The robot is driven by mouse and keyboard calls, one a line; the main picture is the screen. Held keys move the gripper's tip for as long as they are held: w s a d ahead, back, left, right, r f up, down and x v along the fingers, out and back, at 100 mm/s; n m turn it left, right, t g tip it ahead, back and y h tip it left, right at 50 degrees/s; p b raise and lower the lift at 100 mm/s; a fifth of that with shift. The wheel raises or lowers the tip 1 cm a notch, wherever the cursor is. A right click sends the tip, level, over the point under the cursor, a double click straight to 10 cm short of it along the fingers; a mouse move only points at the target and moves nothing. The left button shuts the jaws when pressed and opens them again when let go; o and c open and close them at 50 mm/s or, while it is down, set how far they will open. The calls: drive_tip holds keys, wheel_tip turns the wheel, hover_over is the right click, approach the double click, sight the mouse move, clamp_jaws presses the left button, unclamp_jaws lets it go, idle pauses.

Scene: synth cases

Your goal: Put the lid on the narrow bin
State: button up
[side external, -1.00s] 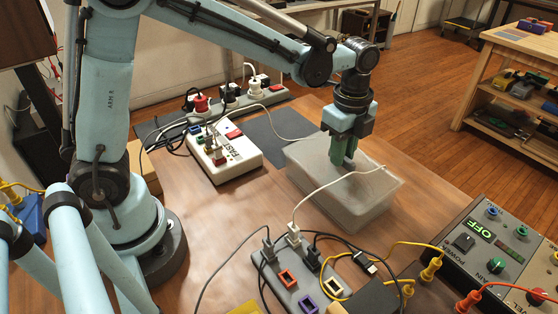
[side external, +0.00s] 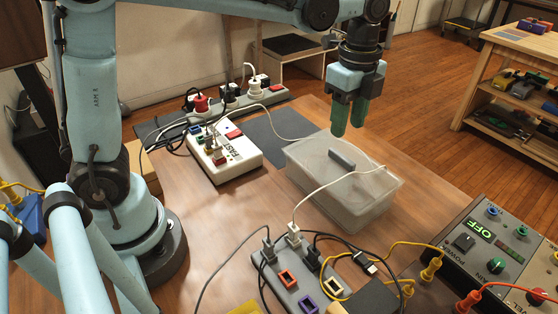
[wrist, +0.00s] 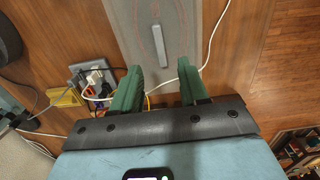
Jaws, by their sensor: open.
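The narrow bin (side external: 345,212) is a translucent box standing on the wooden table. Its pale lid (side external: 313,157) lies across the top and looks flat, though I cannot tell whether its edges are fully seated. A grey bar handle (side external: 342,159) stands up on the lid. The lid (wrist: 185,25) and its handle (wrist: 159,47) also show in the wrist view, past the fingertips. My gripper (side external: 347,130) has green fingers, open and empty, above the lid and apart from the handle. It shows in the wrist view too (wrist: 160,70).
A thin white cable (side external: 335,183) passes across the bin's front in the side view. A white switch box (side external: 225,160) stands left of the bin, a power strip (side external: 295,285) in front, and a grey power unit (side external: 490,255) at right. A dark mat (side external: 268,140) lies behind.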

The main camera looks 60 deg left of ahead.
drive_tip(key=shift+r, duration=2.2)
drive_tip(key=s+a+f+n+t, duration=0.3)
drive_tip(key=s+a+n, duration=0.1)
drive_tip(key=n, duration=0.5)
drive_tip(key=s+a+f+n+t, duration=0.3)
drive_tip(key=s+a+n+t, duration=0.1)
drive_tip(key=s+n, duration=0.3)
drive_tip(key=shift+s+a+f+n, duration=0.15)
drive_tip(key=shift+s+f+n, duration=0.2)
drive_tip(key=shift+n, duration=0.55)
drive_tip(key=shift+w, duration=0.1)
